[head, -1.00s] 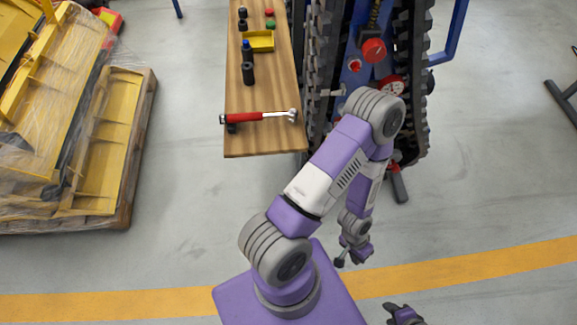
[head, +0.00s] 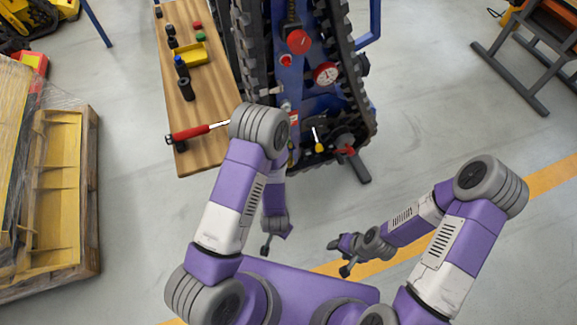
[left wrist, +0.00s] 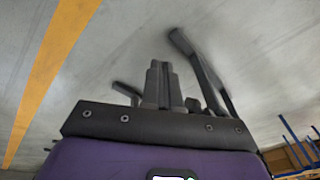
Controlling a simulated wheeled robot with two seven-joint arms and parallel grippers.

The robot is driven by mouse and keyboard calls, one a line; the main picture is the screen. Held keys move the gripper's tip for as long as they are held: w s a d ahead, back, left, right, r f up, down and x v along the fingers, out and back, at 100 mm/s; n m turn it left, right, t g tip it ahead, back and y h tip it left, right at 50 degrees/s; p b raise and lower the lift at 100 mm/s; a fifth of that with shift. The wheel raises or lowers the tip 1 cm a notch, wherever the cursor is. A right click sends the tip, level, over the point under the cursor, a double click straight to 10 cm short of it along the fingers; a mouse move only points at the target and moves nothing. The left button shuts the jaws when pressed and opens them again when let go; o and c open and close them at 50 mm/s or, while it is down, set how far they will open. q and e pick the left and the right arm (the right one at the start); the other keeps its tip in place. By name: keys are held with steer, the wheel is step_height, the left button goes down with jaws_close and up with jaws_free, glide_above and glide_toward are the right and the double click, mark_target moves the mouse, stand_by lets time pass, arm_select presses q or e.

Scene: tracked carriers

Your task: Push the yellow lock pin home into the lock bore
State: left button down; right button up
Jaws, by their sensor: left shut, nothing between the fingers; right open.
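A small yellow piece that looks like the lock pin (head: 319,147) shows in the head view at the near end of the tracked carrier (head: 285,115), with a pale thin part above it. It is too small to tell how it sits, and I cannot make out the lock bore. My left gripper (head: 266,247) is low, in front of the carrier and apart from it. Its fingers are together and empty in the left wrist view (left wrist: 160,84). My right gripper (head: 339,258) is open and empty to the right of it, also clear of the carrier.
A wooden bench (head: 205,155) left of the carrier holds a red-handled wrench (head: 190,133), a yellow tray (head: 190,53) and dark cylinders. A wrapped pallet (head: 90,250) stands at the left. A dark stand (head: 510,75) is upper right. Floor before the carrier is open.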

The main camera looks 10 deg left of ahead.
arm_select(q)
steer(key=w+a+r+m+t+y, duration=0.3)
steer(key=w+r+m+t+y, duration=0.35)
steer(key=w+m, duration=0.25)
steer(key=w+d+r+m+t+y+b, duration=0.1)
steer(key=w+d+r+m+t, duration=0.15)
steer(key=r, duration=0.45)
steer(key=w+d+r+m+t+y, duration=0.2)
steer(key=r+m+t, duration=0.15)
steer(key=r, duration=0.35)
steer(key=shift+n, duration=0.3)
steer(key=b+x, duration=0.1)
steer(key=x, duration=0.4)
steer(key=shift+w+a+b, duration=0.15)
steer(key=shift+a+b, duration=0.1)
steer(key=shift+b, duration=0.05)
steer(key=shift+w+a, duration=0.4)
steer(key=shift+w, duration=0.15)
steer(key=shift+w+a+r, duration=0.1)
steer(key=shift+w+r, duration=0.05)
